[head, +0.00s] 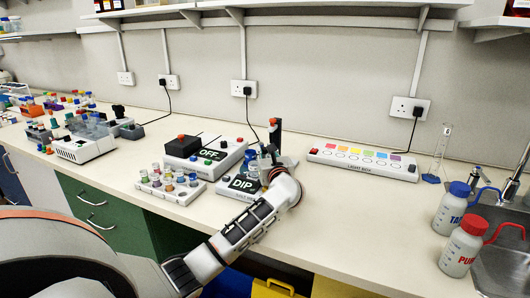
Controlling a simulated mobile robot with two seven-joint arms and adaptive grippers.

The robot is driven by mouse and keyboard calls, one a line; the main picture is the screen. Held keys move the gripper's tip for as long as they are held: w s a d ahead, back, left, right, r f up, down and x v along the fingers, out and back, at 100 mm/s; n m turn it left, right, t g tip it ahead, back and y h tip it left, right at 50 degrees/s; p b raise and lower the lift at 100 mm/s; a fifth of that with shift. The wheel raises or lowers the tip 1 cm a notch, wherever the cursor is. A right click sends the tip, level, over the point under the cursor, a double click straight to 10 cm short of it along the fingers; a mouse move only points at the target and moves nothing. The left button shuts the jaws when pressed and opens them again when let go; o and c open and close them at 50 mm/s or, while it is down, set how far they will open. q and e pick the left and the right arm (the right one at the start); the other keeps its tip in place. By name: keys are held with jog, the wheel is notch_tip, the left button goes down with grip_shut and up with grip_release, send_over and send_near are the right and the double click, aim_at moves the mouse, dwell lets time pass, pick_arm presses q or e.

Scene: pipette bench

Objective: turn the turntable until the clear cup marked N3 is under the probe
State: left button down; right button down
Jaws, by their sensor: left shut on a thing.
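The dip station (243,184) is a light box with a DIP label, standing mid-bench. Its dark probe stand (275,133) with an orange-red top rises at the back. Small clear cups (263,158) show at the turntable in front of the stand, partly covered. The N3 mark is too small to read, so I cannot tell which cup is under the probe. My left gripper (268,172) reaches in at the turntable's right side, shut on part of the turntable; my own wrist hides most of the fingers. My right gripper is out of view.
A rack of vials (170,186) stands left of the station, with an OFF-labelled device (207,158) behind it. A long strip with coloured squares (362,162) lies to the right. Two bottles (462,246) stand by the sink. The bench front between is clear.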

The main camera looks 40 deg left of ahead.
pick_arm(q)
jog(key=c, duration=1.8)
grip_release()
jog(key=v, duration=1.2)
